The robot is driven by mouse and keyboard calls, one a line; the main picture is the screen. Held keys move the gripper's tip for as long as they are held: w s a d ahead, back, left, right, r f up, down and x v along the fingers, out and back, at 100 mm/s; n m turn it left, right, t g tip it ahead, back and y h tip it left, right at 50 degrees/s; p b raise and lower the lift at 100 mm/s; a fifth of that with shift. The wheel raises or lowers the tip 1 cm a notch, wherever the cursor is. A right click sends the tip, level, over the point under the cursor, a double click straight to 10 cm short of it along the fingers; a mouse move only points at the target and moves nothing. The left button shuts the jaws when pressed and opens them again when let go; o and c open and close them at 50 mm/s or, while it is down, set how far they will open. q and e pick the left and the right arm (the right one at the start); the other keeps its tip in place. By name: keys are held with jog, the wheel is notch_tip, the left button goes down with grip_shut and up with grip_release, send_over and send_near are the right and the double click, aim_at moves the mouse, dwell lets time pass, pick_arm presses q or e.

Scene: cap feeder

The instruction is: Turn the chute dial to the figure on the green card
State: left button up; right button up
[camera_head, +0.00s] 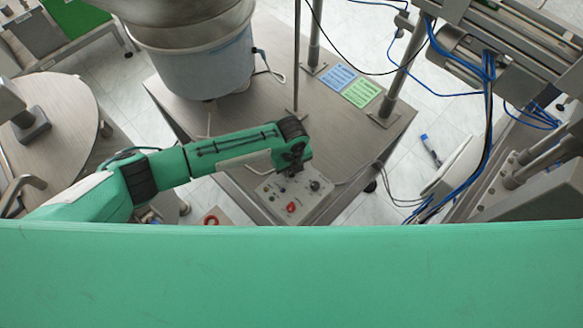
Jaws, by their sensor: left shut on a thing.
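The green card (361,93) lies on the metal table beside a blue card (338,77); its figure is too small to read. A grey control box (270,190) sits at the table's near edge. It bears a black knob (314,184) at its right and a red knob (291,207) at its front. My left gripper (292,172) points down at the back of the box's top and is shut on a dial there. The gripper hides that dial and its scale, so I cannot tell its setting. My right gripper is not in view.
A large white-blue feeder bowl (202,58) stands on the table at the back left. Thin metal posts (297,60) rise near the cards. A machine frame with blue cables (488,70) is at the right. The table middle is mostly clear.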

pick_arm(q)
jog(key=o, duration=1)
notch_tip(320, 180, up, 14)
jog(key=b, duration=0.3)
jog(key=shift+f, duration=0.1)
